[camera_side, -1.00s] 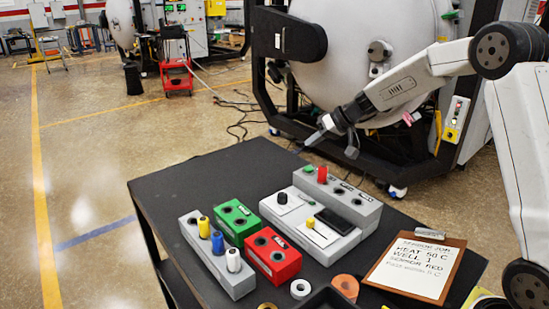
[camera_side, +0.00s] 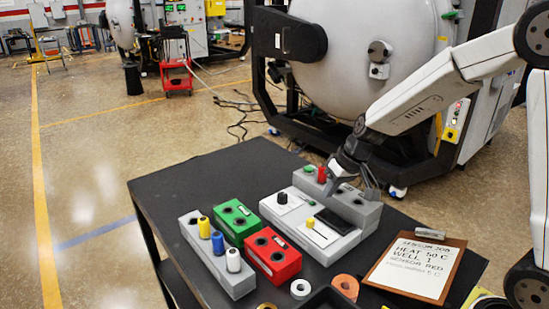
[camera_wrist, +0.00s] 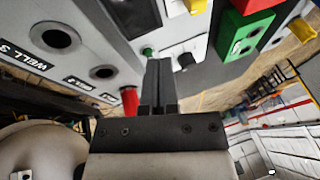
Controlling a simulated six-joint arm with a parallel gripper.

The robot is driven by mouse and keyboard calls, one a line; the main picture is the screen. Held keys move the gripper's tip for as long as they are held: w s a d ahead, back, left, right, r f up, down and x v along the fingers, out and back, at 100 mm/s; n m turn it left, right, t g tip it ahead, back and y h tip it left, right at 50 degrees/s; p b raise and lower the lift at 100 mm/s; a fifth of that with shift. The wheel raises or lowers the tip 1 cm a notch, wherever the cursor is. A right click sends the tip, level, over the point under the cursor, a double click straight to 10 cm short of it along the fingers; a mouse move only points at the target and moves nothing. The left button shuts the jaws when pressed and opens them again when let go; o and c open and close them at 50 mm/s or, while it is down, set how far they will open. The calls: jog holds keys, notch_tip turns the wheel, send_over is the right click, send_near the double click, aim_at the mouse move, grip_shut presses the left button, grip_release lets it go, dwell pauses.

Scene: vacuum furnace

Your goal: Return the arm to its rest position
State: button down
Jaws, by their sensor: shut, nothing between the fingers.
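I cannot tell whether my fingertips touch anything. My wrist hides part of the well block in the side view.
A grey rack (camera_side: 216,270) holds yellow, blue and white sensors. Green (camera_side: 236,222) and red (camera_side: 272,257) blocks stand beside it. A clipboard (camera_side: 416,268) and tape rolls (camera_side: 345,287) lie nearer the front. The furnace (camera_side: 350,55) stands behind. The table's far left is clear.

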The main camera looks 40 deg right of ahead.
jog(key=s+a+f+h, duration=0.1)
jog(key=s, duration=0.3)
jog(key=s+a+f+n, duration=0.1)
jog(key=s, duration=0.4)
jog(key=s+a+f+g+h, duration=0.1)
jog(key=s+f, duration=0.1)
jog(key=s, duration=0.3)
jog(key=shift+a+f+n+h, duration=0.1)
jog(key=shift+a+n+h, duration=0.1)
jog(key=shift+n+h, duration=0.1)
